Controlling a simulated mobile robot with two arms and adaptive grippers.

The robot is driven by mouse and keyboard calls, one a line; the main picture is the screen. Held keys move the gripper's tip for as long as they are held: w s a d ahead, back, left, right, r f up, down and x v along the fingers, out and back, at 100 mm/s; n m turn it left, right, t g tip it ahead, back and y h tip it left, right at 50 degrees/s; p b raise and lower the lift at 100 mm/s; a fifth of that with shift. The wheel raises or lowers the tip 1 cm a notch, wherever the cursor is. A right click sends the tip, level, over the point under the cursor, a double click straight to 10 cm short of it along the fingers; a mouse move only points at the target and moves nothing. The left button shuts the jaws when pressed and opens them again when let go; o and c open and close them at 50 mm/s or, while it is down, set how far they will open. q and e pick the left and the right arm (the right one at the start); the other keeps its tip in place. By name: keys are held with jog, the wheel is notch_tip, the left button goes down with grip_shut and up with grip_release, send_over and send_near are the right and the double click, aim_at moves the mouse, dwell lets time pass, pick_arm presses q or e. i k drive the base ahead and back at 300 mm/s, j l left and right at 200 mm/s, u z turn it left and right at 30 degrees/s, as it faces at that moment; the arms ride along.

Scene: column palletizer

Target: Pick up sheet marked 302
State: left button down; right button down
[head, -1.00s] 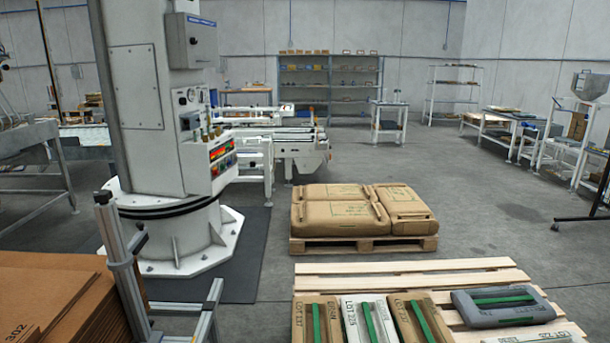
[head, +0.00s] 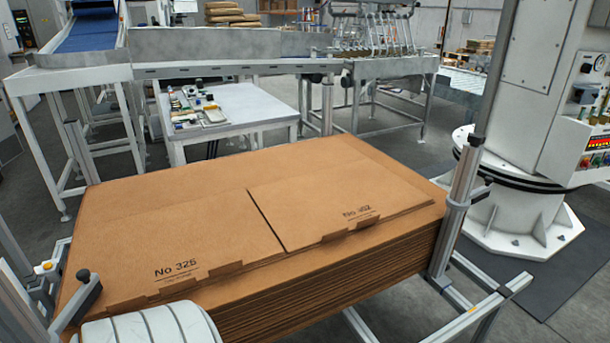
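A tall stack of brown cardboard sheets (head: 340,292) fills the lower middle of the head view. Two sheets lie side by side on top of it. The right one (head: 335,200) bears a blurred number that looks like "No 302", though I cannot read every digit surely. The left one (head: 180,235) is marked "No 325". Both sheets lie flat, with notched front edges. Neither of my grippers shows in this view.
Metal posts of a frame stand at the stack's right corner (head: 458,215) and left side. A small table (head: 235,115) with loose items stands behind it, before a conveyor (head: 230,45). A white machine column (head: 535,100) stands at right. A white rounded part covers the stack's lower left edge.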

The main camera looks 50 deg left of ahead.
aim_at(300, 210)
jog(key=u, duration=1.5)
jog(key=i+l+u, duration=0.1)
jog(key=l, duration=0.25)
